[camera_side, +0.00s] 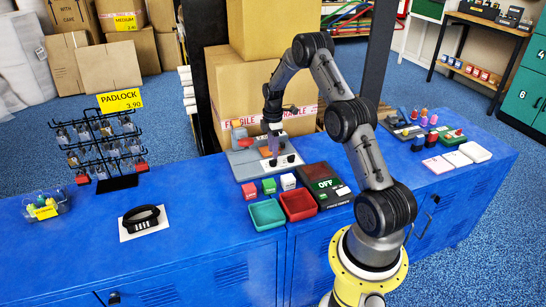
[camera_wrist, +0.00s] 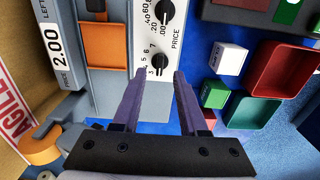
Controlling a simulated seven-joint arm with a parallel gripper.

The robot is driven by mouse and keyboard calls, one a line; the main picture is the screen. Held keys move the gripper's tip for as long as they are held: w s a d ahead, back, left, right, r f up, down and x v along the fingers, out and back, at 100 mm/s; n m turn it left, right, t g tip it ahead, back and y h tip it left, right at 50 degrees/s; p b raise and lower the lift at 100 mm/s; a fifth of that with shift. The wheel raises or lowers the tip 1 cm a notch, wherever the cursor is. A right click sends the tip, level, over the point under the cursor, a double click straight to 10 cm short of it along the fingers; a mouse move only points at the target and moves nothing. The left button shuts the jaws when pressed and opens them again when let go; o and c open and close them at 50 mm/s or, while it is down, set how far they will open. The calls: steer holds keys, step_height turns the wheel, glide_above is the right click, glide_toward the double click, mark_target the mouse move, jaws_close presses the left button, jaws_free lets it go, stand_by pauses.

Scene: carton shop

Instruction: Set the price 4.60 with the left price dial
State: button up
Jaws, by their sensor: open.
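The grey price machine (camera_side: 240,170) stands on the blue counter in the side view. In the wrist view its white dial panel (camera_wrist: 148,28) is marked PRICE and carries two black dials. One dial (camera_wrist: 159,62) has whole numbers around it, 3 to 7 legible. The other dial (camera_wrist: 166,10), with decimal marks such as .00 and .20, is partly cut off by the top edge. A sign marked LEFT PRICE (camera_wrist: 58,45) reads 2.00. My gripper (camera_wrist: 158,76) is open, its fingertips on either side of the whole-number dial; contact cannot be told. It also shows over the machine in the side view (camera_side: 273,154).
A green tray (camera_side: 267,214), a red tray (camera_side: 298,205) and small red, green and white blocks lie in front of the machine. A dark box reading OFF (camera_side: 322,182) stands right of them. Cartons (camera_side: 250,85) rise behind. A padlock rack (camera_side: 105,150) stands left.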

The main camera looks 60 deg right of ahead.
mark_target(273, 162)
steer(key=shift+f, duration=1.8)
jaws_close()
